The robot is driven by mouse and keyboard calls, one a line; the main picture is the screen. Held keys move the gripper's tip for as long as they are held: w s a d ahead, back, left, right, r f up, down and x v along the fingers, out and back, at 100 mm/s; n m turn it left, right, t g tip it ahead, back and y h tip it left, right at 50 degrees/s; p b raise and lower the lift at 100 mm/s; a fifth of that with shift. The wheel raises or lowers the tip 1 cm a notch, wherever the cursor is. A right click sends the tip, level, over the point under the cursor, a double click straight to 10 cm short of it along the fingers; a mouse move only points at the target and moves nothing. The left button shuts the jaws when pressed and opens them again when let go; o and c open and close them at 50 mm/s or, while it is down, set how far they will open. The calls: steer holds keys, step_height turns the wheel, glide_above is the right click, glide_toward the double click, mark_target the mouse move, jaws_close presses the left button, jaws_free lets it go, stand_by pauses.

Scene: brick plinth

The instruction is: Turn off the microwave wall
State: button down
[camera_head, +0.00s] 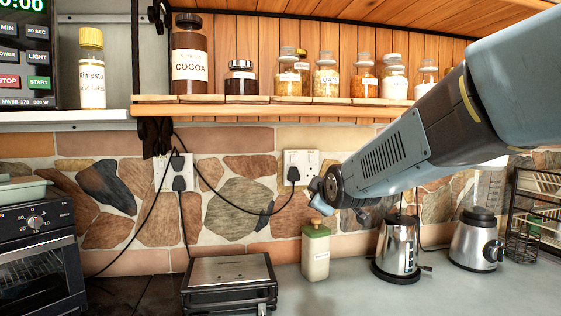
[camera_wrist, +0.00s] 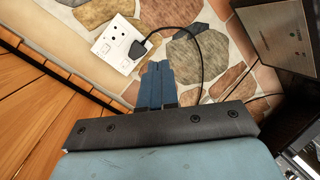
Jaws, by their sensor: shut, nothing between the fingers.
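The microwave (camera_head: 25,60) is at the upper left in the head view, with a lit green display. A white double wall socket (camera_head: 301,160) is on the stone wall, with a black plug (camera_head: 293,175) in its left half. Its cord loops left and up towards the shelf by the microwave. A second white socket (camera_head: 162,172) is further left, with a black plug and cords. My gripper (camera_head: 321,205) is shut and empty, just below and right of the right socket. In the wrist view its blue fingertips (camera_wrist: 158,68) are below-right of the socket (camera_wrist: 118,44). Switch positions are too small to tell.
A wooden shelf (camera_head: 300,107) with several jars is above the sockets. A cream bottle with a green cap (camera_head: 315,252) stands below my gripper. A kettle (camera_head: 398,248), blender (camera_head: 475,242) and black grill (camera_head: 230,280) stand on the counter. A toaster oven (camera_head: 40,255) is at left.

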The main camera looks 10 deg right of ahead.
mark_target(293, 157)
steer(key=w+r+n+t, duration=0.4)
steer(key=w+n, duration=0.3)
steer(key=w, duration=0.3)
steer(key=shift+w+r+t, duration=0.2)
steer(key=shift+r+t, duration=0.05)
steer(key=shift+t, duration=0.45)
steer(key=w, duration=0.4)
steer(key=w+r, duration=0.1)
steer(key=w, duration=0.9)
steer(key=shift+r, duration=0.35)
